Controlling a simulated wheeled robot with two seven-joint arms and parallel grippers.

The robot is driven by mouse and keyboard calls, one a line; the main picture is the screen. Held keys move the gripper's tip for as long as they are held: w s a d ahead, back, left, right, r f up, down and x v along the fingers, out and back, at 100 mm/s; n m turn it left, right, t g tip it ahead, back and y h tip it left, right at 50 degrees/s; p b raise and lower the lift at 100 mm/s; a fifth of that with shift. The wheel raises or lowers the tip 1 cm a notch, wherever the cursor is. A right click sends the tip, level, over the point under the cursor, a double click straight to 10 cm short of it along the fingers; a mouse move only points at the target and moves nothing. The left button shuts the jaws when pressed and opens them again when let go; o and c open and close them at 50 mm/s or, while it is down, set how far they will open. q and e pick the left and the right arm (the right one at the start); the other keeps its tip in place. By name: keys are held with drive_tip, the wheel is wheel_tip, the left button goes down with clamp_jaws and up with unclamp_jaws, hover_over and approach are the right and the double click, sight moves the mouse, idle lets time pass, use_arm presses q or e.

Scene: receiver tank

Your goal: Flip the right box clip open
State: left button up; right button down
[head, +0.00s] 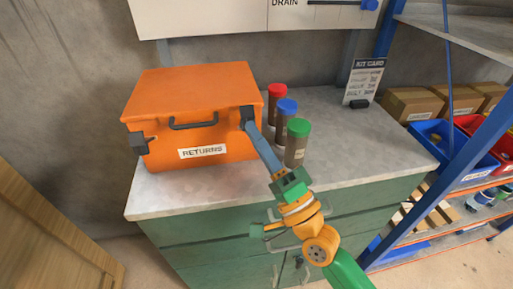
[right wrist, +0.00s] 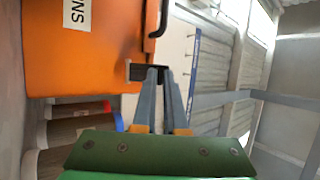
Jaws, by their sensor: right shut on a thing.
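The orange RETURNS box (head: 180,98) stands on the cabinet top, its lid down. Its dark right clip (head: 247,113) is at the front right corner, partly hidden by my fingers. The left clip (head: 139,142) is at the front left corner. My right gripper (head: 250,124) reaches up from the lower right, its long grey-blue fingers shut on the right clip. In the right wrist view the fingertips (right wrist: 157,72) close at the dark clip (right wrist: 137,71), beside the orange box (right wrist: 85,55). I cannot tell the clip's exact angle. My left gripper is not in view.
Red-capped (head: 277,100), blue-capped (head: 286,115) and green-capped (head: 297,142) jars stand close to the right of my fingers. A kit card (head: 364,79) stands behind them. The grey countertop (head: 375,138) is clear at right. Blue-framed shelving with bins stands further right.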

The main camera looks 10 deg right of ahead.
idle(0.4)
drive_tip(key=c, duration=1)
unclamp_jaws()
drive_tip(key=shift+o, duration=0.2)
drive_tip(key=b+v, duration=0.3)
drive_tip(key=v, duration=0.4)
